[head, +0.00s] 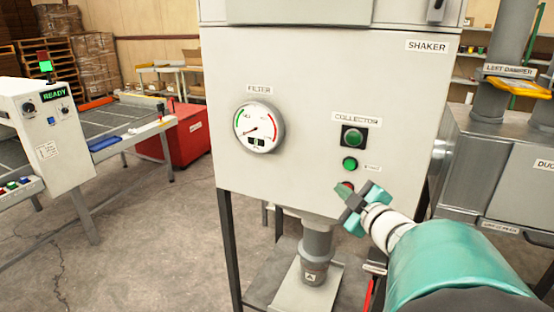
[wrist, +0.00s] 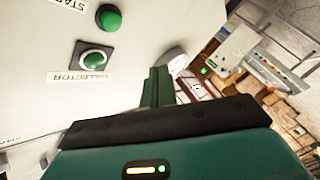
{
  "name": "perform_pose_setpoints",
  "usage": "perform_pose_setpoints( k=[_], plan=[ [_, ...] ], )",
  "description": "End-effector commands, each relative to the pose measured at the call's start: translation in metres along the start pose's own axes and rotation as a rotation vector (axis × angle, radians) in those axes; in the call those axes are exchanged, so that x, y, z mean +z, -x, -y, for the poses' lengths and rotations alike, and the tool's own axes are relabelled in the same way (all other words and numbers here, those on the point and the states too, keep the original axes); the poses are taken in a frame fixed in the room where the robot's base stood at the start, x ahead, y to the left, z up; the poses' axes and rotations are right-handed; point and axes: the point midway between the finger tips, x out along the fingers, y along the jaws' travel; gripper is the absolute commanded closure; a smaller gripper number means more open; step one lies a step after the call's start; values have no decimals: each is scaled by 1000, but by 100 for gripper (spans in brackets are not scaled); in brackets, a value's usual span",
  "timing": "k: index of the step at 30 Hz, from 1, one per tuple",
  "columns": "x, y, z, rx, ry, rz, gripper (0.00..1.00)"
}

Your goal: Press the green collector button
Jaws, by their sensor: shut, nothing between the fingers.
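The shaker cabinet's white front panel (head: 310,90) carries a COLLECTOR label (head: 355,118). Below it is a green round element on a dark square plate (head: 353,137). Under that is a plain green button (head: 350,164), with a START label beside it in the wrist view. A red button (head: 346,187) below is partly hidden by my gripper. My gripper (head: 344,193) is shut and empty, below the green button. In the wrist view my closed fingers (wrist: 155,87) are right of the ringed green element (wrist: 95,59) and the green button (wrist: 109,18). Contact with the panel cannot be told.
A round FILTER gauge (head: 259,126) is on the panel's left. A grey pipe (head: 316,245) hangs below the cabinet. Grey duct equipment (head: 490,150) stands close on the right. A READY console (head: 45,130) and a red bin (head: 185,140) are on the left. Open floor lies between.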

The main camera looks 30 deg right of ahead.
Motion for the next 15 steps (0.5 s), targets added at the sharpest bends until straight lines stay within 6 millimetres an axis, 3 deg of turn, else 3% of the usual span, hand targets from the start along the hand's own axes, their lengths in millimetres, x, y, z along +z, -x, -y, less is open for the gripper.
perform_pose_setpoints(
  k=[15],
  plan=[
    [24, -32, -24, 1, -1, 1, 100]
  ],
)
